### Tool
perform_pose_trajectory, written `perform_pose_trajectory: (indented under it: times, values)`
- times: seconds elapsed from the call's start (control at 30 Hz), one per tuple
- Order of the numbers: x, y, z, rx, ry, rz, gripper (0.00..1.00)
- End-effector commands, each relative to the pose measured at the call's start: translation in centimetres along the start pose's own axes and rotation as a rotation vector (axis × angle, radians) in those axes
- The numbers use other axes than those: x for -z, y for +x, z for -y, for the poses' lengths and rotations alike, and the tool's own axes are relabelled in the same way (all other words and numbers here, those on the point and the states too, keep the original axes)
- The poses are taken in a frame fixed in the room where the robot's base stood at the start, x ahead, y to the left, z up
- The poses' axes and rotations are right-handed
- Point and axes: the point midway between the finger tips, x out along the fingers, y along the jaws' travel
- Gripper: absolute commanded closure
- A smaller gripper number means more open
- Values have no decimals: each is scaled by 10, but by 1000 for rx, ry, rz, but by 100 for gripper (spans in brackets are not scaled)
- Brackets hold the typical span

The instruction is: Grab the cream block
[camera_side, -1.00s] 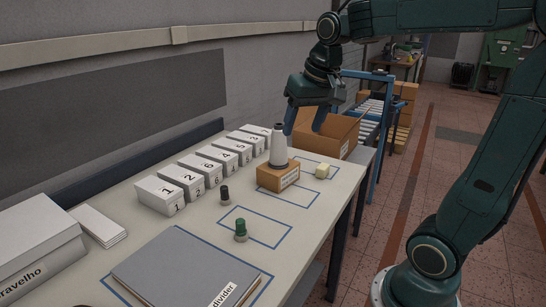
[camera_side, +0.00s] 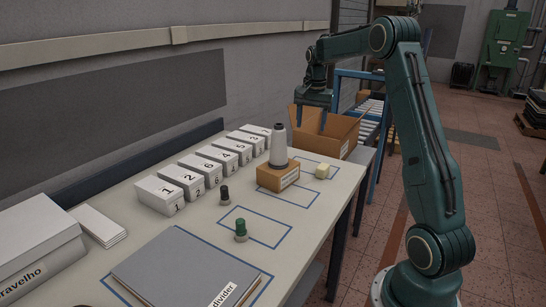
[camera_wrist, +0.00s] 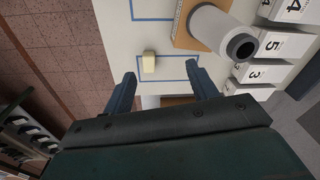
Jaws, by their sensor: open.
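The cream block (camera_side: 322,170) is a small pale piece lying on the table near its far right edge, beside a blue outlined rectangle. It also shows in the wrist view (camera_wrist: 149,62), just beyond the fingertips and between their lines. My gripper (camera_side: 312,122) is open and empty. It is above and behind the block in the side view, in front of the open cardboard box. In the wrist view its two fingers (camera_wrist: 161,75) are spread wide, and nothing is between them.
A grey-white cone (camera_side: 279,150) stands on a small cardboard box (camera_side: 278,178) left of the block. Numbered white boxes (camera_side: 193,180) line the table's back. An open cardboard box (camera_side: 341,128) is past the table's end. Green (camera_side: 241,229) and black (camera_side: 224,195) pegs stand nearer.

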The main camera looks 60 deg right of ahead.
Motion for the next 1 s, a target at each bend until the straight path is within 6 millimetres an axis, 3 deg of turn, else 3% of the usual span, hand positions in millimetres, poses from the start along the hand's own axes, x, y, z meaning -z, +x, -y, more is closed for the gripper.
perform_pose_trajectory:
  times: [0.2, 0.4, 0.77, 1.0]
  values:
    - [51, 45, -25, -35, 161, 38, 42]
    - [75, 68, -41, -52, 246, 56, 42]
    - [79, 76, -44, -56, 265, 60, 42]
    - [77, 98, -46, -58, 264, 64, 42]
